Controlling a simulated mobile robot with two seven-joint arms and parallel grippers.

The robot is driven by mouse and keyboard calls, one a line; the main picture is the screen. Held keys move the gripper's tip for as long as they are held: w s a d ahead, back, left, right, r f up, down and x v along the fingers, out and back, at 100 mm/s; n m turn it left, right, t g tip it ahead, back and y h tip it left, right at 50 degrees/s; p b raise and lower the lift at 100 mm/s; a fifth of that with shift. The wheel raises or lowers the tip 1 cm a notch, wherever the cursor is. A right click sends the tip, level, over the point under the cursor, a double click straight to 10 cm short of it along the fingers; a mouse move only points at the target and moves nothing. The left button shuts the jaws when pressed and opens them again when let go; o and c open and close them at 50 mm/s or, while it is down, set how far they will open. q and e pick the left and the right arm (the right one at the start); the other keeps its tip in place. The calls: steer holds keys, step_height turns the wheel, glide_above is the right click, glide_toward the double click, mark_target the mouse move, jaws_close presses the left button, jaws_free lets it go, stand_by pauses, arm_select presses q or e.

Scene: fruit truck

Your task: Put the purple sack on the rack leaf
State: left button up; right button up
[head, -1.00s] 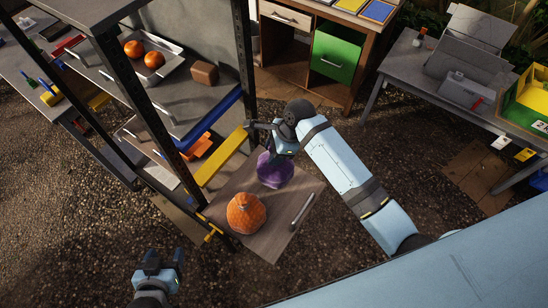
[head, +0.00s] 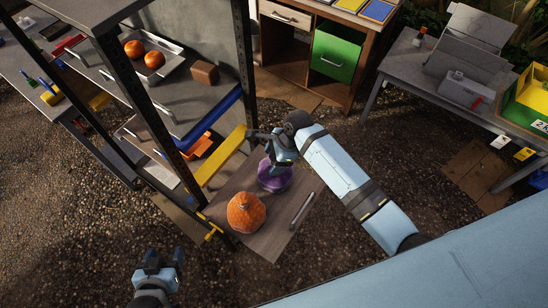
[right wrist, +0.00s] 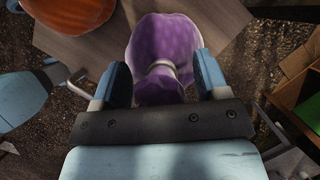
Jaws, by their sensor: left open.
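The purple sack (head: 274,178) rests on the wooden rack leaf (head: 262,240), beside an orange sack (head: 245,213). In the right wrist view the purple sack (right wrist: 172,42) has its tied neck between the fingers. My right gripper (head: 280,157) is over the sack's top. In the right wrist view its fingers (right wrist: 160,82) are spread, with gaps to the neck on both sides. My left gripper (head: 163,262) is open and empty over the gravel at the lower left.
A metal rack (head: 172,128) with fruit and trays stands left of the leaf. A grey bar handle (head: 302,210) lies along the leaf's right edge. A desk with a green drawer (head: 335,54) is behind, a grey table (head: 400,65) at right. Open gravel lies right of the leaf.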

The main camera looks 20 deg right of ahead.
steer(key=shift+r, duration=0.1)
steer(key=b+v, duration=0.1)
steer(key=v, duration=1.1)
